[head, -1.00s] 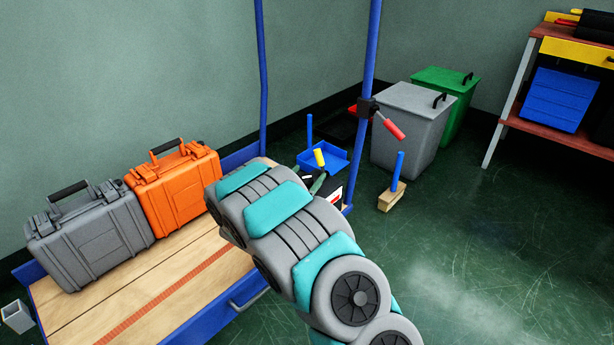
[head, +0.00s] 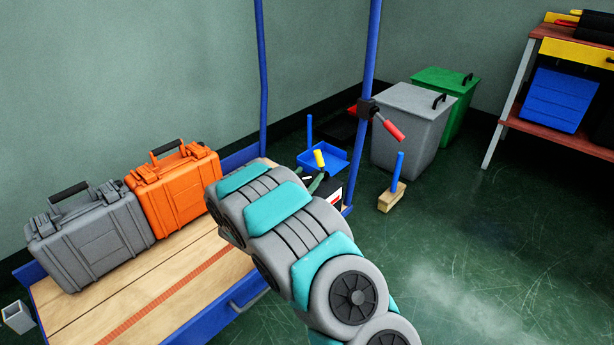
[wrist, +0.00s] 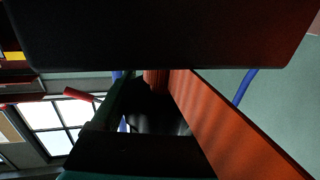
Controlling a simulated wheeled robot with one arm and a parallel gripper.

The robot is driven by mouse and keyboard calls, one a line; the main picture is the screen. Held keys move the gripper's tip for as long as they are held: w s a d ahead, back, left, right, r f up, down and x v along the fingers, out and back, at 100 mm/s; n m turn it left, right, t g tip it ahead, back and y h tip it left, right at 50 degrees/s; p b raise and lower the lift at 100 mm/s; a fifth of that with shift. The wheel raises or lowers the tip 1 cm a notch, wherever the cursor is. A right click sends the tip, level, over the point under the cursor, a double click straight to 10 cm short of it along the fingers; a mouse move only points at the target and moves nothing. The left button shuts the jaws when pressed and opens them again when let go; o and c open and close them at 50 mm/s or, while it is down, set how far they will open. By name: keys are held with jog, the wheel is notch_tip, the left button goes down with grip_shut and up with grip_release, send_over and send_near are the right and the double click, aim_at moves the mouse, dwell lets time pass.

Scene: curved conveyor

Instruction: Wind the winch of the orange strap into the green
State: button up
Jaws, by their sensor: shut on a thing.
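The orange strap (head: 165,290) lies along the wooden bench top and passes behind my arm. In the wrist view a broad orange band (wrist: 235,120), which looks like the strap, runs from the centre to the lower right. My gripper (wrist: 150,103) shows as dark blocks above and below in the wrist view. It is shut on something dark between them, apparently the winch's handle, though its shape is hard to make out. In the head view my arm hides most of the winch. A yellow grip (head: 319,158) and a white and red piece (head: 335,194) show just beyond the arm. No green zone is readable.
A grey case (head: 90,245) and an orange case (head: 178,190) stand on the bench. A blue post (head: 369,80) carries a red-handled clamp (head: 393,130). Grey (head: 410,130) and green (head: 455,85) bins stand behind.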

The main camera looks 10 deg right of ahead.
jog(key=shift+r+p, duration=0.1)
jog(key=shift+p, duration=0.2)
